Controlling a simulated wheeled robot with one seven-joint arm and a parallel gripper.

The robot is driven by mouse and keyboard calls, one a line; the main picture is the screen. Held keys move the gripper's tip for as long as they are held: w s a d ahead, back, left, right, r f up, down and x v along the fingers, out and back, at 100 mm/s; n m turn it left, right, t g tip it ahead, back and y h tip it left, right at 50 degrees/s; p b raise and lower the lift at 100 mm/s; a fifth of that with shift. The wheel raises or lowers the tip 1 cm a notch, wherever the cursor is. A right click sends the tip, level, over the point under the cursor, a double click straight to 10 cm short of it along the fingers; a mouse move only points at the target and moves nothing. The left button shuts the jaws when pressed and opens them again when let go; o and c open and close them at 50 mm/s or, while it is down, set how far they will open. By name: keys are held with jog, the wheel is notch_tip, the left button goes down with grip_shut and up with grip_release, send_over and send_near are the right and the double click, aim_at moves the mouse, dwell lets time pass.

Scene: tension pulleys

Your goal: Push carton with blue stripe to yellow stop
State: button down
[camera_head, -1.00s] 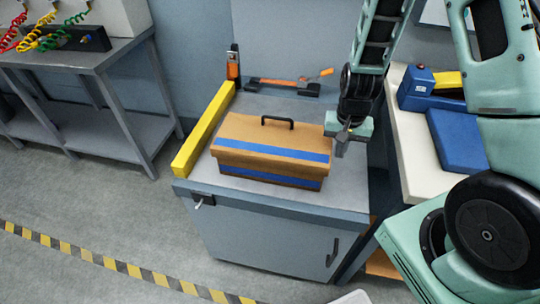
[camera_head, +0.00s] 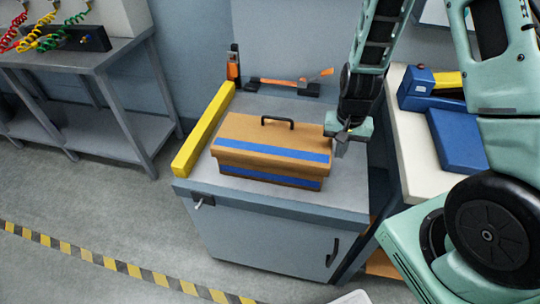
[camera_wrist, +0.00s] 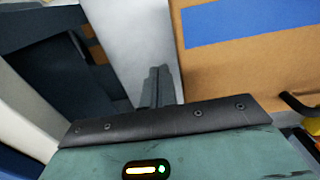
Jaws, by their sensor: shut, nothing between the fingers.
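The carton with blue stripe (camera_head: 250,144) is a brown box with a black handle on top. It sits on the grey cabinet top in the head view, its left end close to the yellow stop (camera_head: 204,130); a small gap or contact there is hard to tell. The yellow stop is a long bar along the left edge of the cabinet top. My gripper (camera_head: 340,151) is shut and empty, pointing down at the carton's right end, very near or touching it. The carton (camera_wrist: 255,75) fills the right of the wrist view, beside my closed fingers (camera_wrist: 160,84).
The cabinet top (camera_head: 345,190) is clear in front and to the right of the carton. An orange-handled tool (camera_head: 280,84) lies behind it. A white bench with a blue box (camera_head: 460,138) stands to the right. A grey table (camera_head: 75,65) stands at left.

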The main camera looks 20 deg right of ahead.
aim_at(311, 143)
jog(key=shift+w+a+p, duration=0.65)
jog(key=shift+w+a, duration=0.3)
jog(key=shift+a, duration=0.4)
jog(key=shift+w+a+p, duration=0.65)
jog(key=shift+w+a, duration=0.25)
jog(key=shift+a, duration=0.5)
jog(key=shift+w+a+p, duration=0.65)
jog(key=shift+w+a, duration=0.3)
jog(key=shift+a, duration=0.4)
jog(key=shift+d, duration=0.15)
jog(key=shift+s+d, duration=0.55)
jog(key=shift+d, duration=0.1)
jog(key=shift+r+p, duration=3.35)
jog(key=shift+r, duration=0.7)
